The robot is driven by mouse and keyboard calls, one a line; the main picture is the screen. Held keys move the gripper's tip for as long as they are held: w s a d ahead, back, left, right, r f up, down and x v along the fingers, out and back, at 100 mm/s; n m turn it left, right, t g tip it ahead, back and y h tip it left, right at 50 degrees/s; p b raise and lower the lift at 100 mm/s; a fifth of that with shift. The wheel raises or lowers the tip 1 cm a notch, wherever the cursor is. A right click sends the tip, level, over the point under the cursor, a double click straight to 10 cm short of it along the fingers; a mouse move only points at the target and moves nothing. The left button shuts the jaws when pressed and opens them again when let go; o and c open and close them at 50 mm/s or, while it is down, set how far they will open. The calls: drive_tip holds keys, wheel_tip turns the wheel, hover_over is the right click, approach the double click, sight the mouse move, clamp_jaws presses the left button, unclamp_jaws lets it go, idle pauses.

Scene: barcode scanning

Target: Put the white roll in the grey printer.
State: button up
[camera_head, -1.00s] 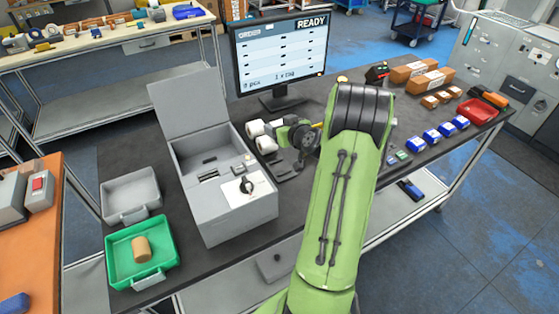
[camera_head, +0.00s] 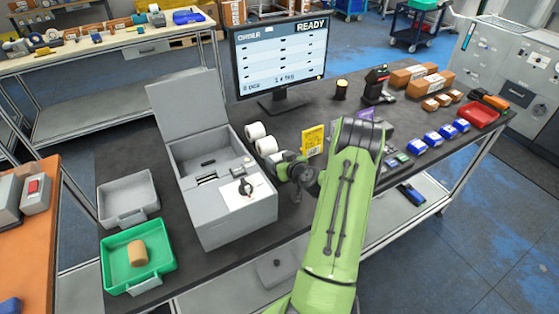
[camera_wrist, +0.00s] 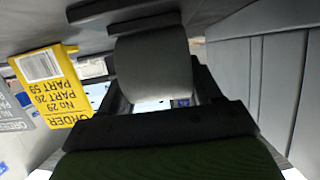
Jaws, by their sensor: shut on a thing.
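The grey printer (camera_head: 232,218) stands on the dark table with its lid (camera_head: 188,110) raised and its bay open. Two white rolls (camera_head: 255,131) (camera_head: 266,146) lie just right of it. My gripper (camera_head: 281,164) is low beside the printer's right side, in front of these rolls. In the wrist view my gripper (camera_wrist: 155,70) is shut on a white roll (camera_wrist: 153,66), which looks grey in shadow between the two dark fingers. The printer's grey wall (camera_wrist: 270,85) fills the right of the wrist view. My wrist partly hides the held roll in the head view.
A yellow order card (camera_head: 313,140) stands right of my gripper, and the monitor (camera_head: 278,60) is behind. A grey tray (camera_head: 128,196) and a green tray (camera_head: 112,284) with a brown roll lie left of the printer. Blue boxes (camera_head: 433,138) line the right.

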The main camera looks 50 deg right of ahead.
drive_tip(key=shift+f, duration=0.15)
drive_tip(key=o, duration=1.1)
drive_tip(key=shift+o, duration=0.2)
drive_tip(key=shift+p, duration=0.35)
